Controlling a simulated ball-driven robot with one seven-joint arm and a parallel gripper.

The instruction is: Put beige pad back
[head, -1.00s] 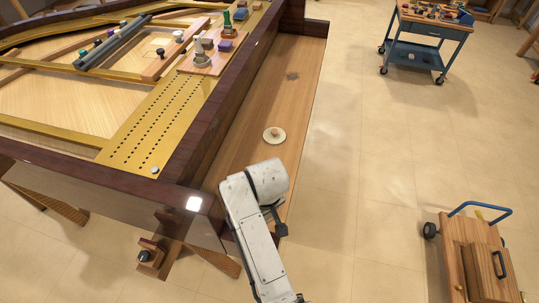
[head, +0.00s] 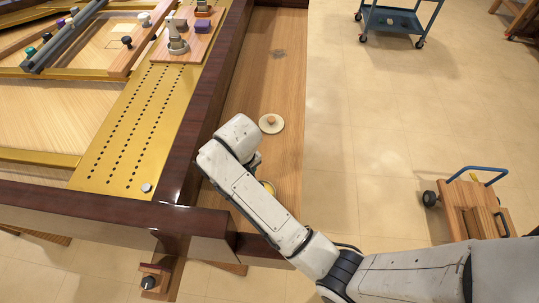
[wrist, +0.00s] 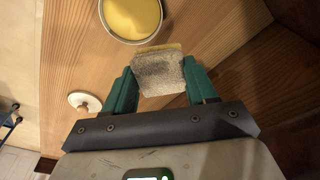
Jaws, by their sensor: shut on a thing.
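A beige-grey pad (wrist: 160,72) with a yellowish far edge is held between the green fingers of my gripper (wrist: 162,84) in the wrist view. The fingers press its two sides. In the head view my arm hides the pad and most of the gripper; only a bit of green finger (head: 255,161) shows. A round tin of yellow paste (wrist: 132,14) is on the wooden ledge just beyond the pad. Its rim also shows beside my arm in the head view (head: 268,187).
A round pale lid with a wooden knob (head: 271,123) lies on the wooden ledge (head: 275,85). The dark piano rim (head: 203,105) rises along the ledge's left side. A wooden cart (head: 472,205) and a blue trolley (head: 398,18) stand on the floor, with free room between.

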